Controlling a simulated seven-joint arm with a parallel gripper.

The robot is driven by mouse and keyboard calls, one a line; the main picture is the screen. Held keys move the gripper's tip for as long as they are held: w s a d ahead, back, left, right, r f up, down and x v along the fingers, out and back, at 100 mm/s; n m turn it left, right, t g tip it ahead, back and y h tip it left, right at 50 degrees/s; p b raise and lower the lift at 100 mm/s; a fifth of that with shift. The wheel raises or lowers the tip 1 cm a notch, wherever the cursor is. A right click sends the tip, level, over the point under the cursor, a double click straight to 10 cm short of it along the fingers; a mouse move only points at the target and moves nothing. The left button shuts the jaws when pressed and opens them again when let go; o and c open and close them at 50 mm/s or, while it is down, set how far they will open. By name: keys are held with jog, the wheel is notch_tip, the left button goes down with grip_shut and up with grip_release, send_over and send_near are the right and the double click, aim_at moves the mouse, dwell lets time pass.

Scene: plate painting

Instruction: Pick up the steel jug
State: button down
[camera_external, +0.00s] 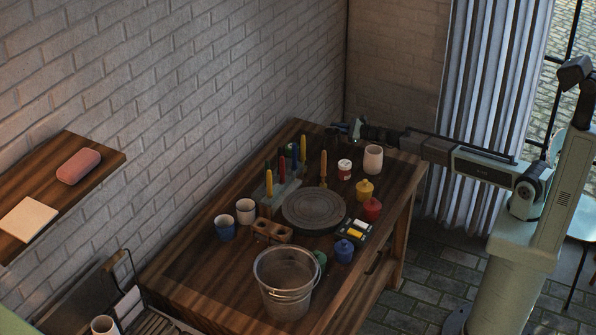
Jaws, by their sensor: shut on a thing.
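My gripper (354,128) reaches in from the right over the far right corner of the wooden table (190,272). It is shut on a small, dark object that I take to be the steel jug (337,133). The object is small and dim here, so its shape and the exact place of the grip are hard to make out. I cannot tell whether it touches the tabletop or is held just above it.
Yellow (364,190), red (372,209) and blue (344,250) pots line the right side. A grey wheel (314,208) lies mid-table. A brick wall rises behind.

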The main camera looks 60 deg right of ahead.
jog(key=shift+r, duration=0.25)
jog(key=shift+r, duration=4.45)
jog(key=shift+w, duration=0.1)
